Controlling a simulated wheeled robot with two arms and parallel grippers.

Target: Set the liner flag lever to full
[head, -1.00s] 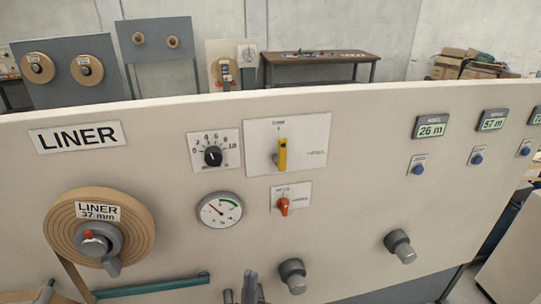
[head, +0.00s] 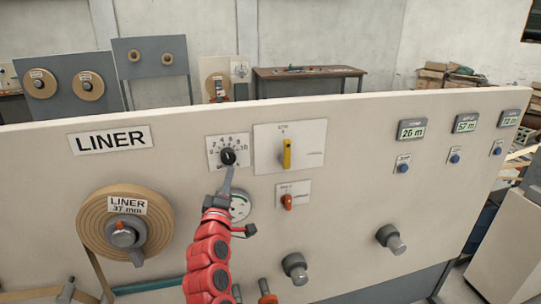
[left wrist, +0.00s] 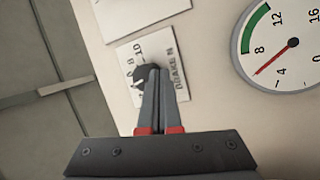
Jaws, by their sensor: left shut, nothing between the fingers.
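A yellow lever (head: 287,153) stands upright on a white plate (head: 316,134) with small, unreadable print. I cannot tell from the labels which is the flag lever. My left gripper (head: 230,171) is shut and empty, its tips at or just below the black dial knob (head: 228,157). In the left wrist view the shut fingers (left wrist: 160,72) overlap that knob (left wrist: 146,73); contact is unclear. My right gripper is not in view.
My left arm partly covers the round gauge (head: 241,204), which is clear in the left wrist view (left wrist: 292,42). Grey knobs (head: 294,266) stick out lower down. Counters (head: 411,129) and blue buttons (head: 403,168) are at the right.

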